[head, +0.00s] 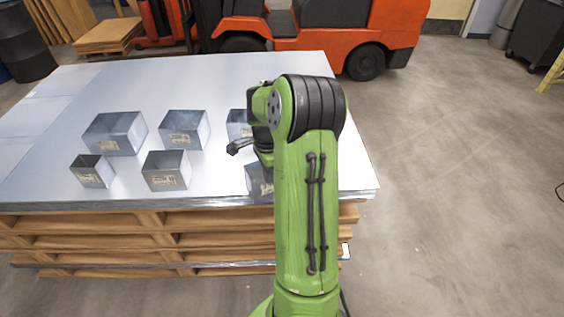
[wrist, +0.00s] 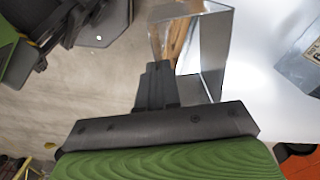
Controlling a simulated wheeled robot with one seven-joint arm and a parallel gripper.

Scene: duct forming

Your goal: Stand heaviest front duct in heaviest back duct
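Three open square metal ducts stand in the front row: left (head: 92,172), middle (head: 166,171) and right (head: 257,186), the last partly hidden by my arm. The back row has a left duct (head: 113,134), a middle duct (head: 184,130) and a right duct (head: 236,127), also partly covered. Each clearly visible duct has a label too small to read. In the wrist view, my gripper (wrist: 157,88) is at the wall of an open duct (wrist: 212,45). Its fingers overlap in the picture, so their gap and grip are unclear. In the head view my arm hides the fingers.
The ducts stand on a sheet-metal stack (head: 45,115) over wooden pallets (head: 130,243). Another labelled duct (wrist: 300,62) shows at the wrist view's right edge. An orange forklift (head: 300,25) is behind the stack. Bare sheet lies left of the ducts.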

